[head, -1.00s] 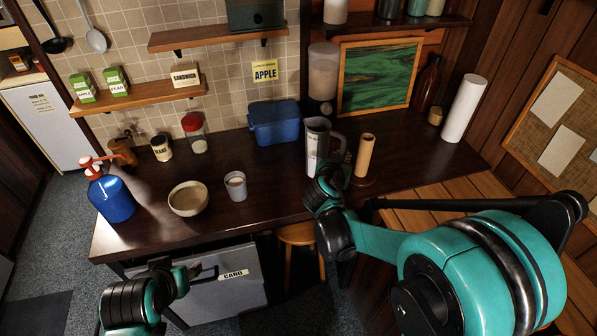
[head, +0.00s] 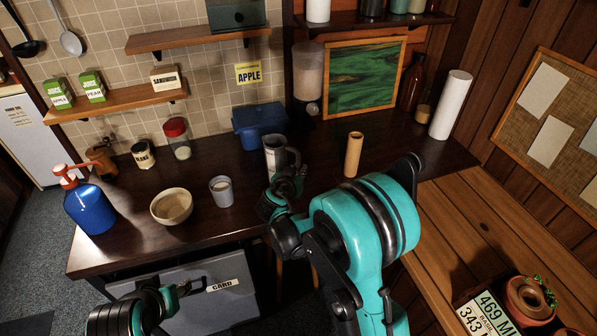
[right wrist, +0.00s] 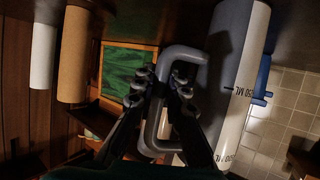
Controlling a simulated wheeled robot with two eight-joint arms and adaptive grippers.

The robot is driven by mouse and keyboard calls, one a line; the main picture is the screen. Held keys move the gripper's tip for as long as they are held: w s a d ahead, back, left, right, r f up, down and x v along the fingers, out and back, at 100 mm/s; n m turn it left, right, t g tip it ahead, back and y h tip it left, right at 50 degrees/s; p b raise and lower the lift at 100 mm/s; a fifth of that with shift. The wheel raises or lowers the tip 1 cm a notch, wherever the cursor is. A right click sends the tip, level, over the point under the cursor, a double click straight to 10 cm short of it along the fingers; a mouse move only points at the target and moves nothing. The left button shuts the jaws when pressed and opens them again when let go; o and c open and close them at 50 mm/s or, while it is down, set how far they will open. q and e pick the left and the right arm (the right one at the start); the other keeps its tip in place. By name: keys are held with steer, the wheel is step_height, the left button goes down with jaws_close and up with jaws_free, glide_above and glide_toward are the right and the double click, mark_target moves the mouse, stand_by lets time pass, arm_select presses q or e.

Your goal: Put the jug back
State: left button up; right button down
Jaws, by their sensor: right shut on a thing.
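The jug (head: 274,157) is a grey and white measuring jug with ML marks and a grey handle. It is roughly upright over the dark counter, in front of the blue box; I cannot tell whether its base touches the counter. My right gripper (head: 288,178) is shut on its handle and hides its lower part. In the right wrist view, the fingers (right wrist: 160,88) are at the handle and the jug body (right wrist: 237,75) is to their right. My left gripper (head: 203,286) is low at the left, in front of the drawer and away from the jug; its finger state is unclear.
A tan cylinder (head: 353,154) stands right of the jug. A grey cup (head: 221,191), a bowl (head: 171,206) and a blue pump bottle (head: 89,208) stand to the left. The blue box (head: 259,125) is behind. Dark counter (head: 325,145) is bare between jug and cylinder.

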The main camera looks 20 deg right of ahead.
steer(key=shift+r, duration=0.1)
steer(key=c, duration=1.6)
jaws_free()
steer(key=shift+o, duration=0.2)
steer(key=shift+r, duration=0.1)
steer(key=p+v, duration=0.2)
steer(key=v, duration=1)
steer(key=s+d+r+n+g+y, duration=0.1)
steer(key=s+d+n+g+y, duration=0.15)
steer(key=s, duration=0.35)
steer(key=s+d+n+g+y, duration=0.1)
steer(key=s+d, duration=0.3)
steer(key=s, duration=0.2)
steer(key=s+a+n+y, duration=0.2)
steer(key=s+y, duration=0.1)
steer(key=s, duration=0.7)
steer(key=shift+s+n+g, duration=0.35)
steer(key=shift+g, duration=0.1)
